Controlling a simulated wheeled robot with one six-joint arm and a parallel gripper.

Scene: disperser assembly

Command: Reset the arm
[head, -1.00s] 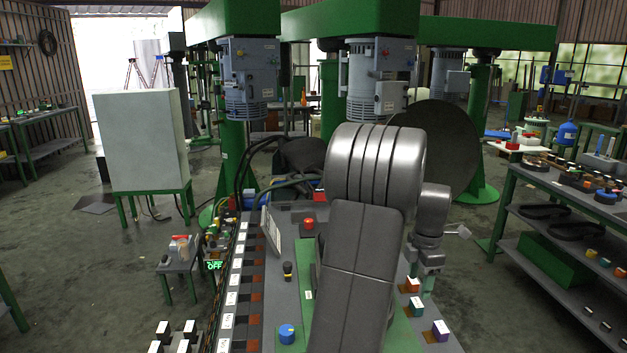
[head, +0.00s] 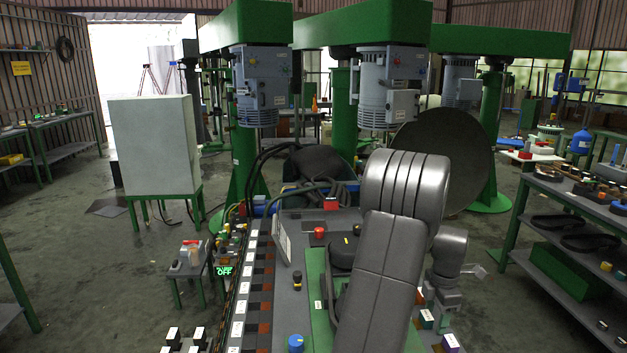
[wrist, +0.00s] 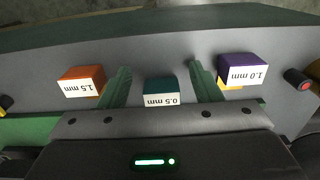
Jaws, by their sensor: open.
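My gripper (wrist: 158,68) shows in the wrist view as two green fingers, spread apart with nothing held between them. Beyond the gap sits a teal block labelled 0.5 mm (wrist: 161,88). An orange block labelled 1.5 mm (wrist: 80,78) is left of the fingers, and a purple block labelled 1.0 mm (wrist: 240,66) is right of them. In the head view my grey arm is bent over the right of the bench. The teal block (head: 427,318) and purple block (head: 450,342) show beside it; the fingers are not clear there.
The grey bench carries a red button (head: 319,232), a blue knob (head: 295,343) and a row of white labels. A shelf table (head: 560,200) with parts stands at right. A white cabinet (head: 155,145) stands left. Green mixers rise behind the bench. The left floor is mostly clear.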

